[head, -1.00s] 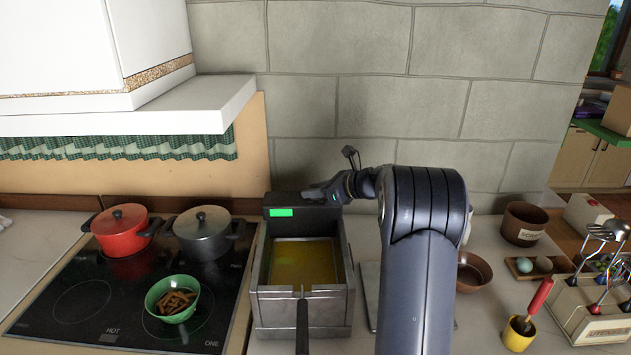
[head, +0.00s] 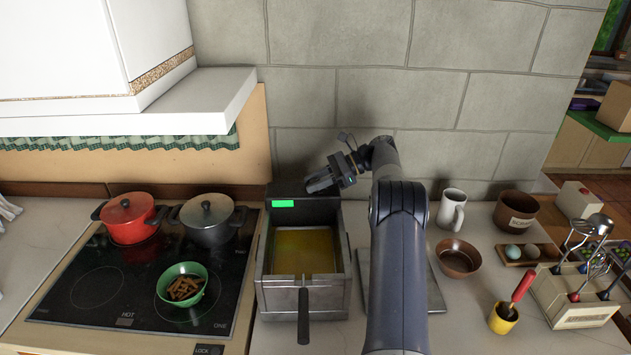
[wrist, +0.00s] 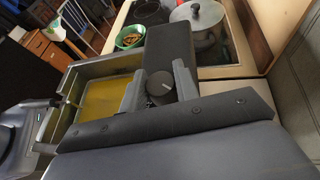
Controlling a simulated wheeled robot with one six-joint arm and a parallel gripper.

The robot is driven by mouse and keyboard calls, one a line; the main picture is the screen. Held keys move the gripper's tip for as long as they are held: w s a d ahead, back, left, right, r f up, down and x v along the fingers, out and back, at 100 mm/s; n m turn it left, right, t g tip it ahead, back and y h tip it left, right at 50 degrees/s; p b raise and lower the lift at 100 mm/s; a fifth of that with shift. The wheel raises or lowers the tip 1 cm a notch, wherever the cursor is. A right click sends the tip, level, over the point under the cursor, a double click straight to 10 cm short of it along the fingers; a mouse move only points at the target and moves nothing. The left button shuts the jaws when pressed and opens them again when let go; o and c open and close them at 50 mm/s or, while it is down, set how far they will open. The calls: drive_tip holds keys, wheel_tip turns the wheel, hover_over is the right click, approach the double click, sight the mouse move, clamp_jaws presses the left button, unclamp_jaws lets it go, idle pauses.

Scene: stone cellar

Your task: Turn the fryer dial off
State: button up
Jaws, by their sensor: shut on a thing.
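The fryer (head: 304,298) stands right of the cooktop, with yellow oil in its vat and a dark control box (head: 278,216) at its back bearing a lit green display (head: 283,203). My gripper (head: 318,188) is at the right part of that box. In the wrist view its two grey fingers lie on either side of the round black dial (wrist: 160,86), and my gripper is shut on it. A pale mark shows on the dial's face. In the head view my gripper hides the dial.
A red pot (head: 130,220) and a grey pot (head: 207,222) stand at the back of the cooktop, with a green bowl (head: 182,285) in front. A white mug (head: 452,208) and a brown bowl (head: 458,257) stand right of my arm. The stone wall is close behind.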

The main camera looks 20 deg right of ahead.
drive_tip(key=shift+r+n+g, duration=0.1)
drive_tip(key=shift+n+g, duration=0.5)
drive_tip(key=o, duration=1)
drive_tip(key=shift+c, duration=0.2)
drive_tip(key=shift+m+t, duration=1)
drive_tip(key=shift+t, duration=0.1)
